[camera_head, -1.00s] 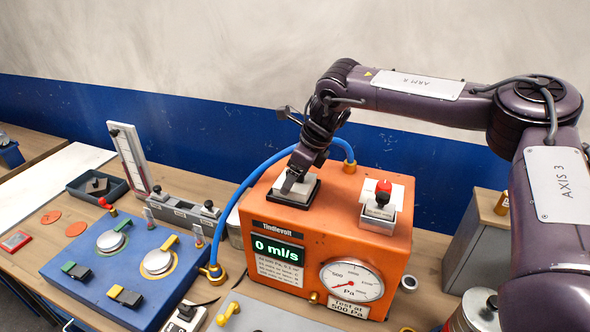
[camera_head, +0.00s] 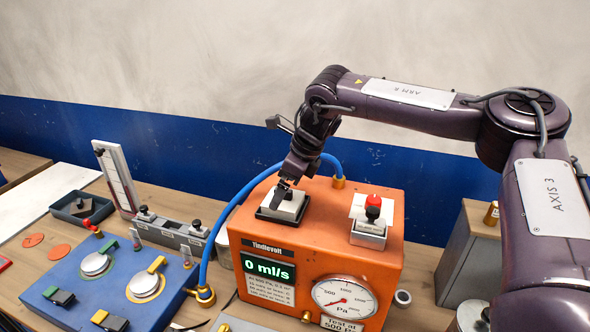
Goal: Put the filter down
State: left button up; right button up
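A white square block (camera_head: 287,207), which seems to be the filter, sits in a black square frame on top of the orange Tindlevolt machine (camera_head: 320,245). My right gripper (camera_head: 284,187) reaches in from the right and points down at the block's top. Its fingertips are small and dark, and I cannot tell whether they touch the block or grip anything. My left gripper is not in view.
A red-knobbed holder (camera_head: 371,225) with a white sheet stands right of the block. A blue hose (camera_head: 217,226) curves behind it to the machine. A blue control panel (camera_head: 110,280) stands left, and a grey cabinet (camera_head: 470,252) right.

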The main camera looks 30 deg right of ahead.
jog(key=b+v, duration=0.2)
jog(key=v, duration=0.8)
jog(key=shift+f, duration=0.15)
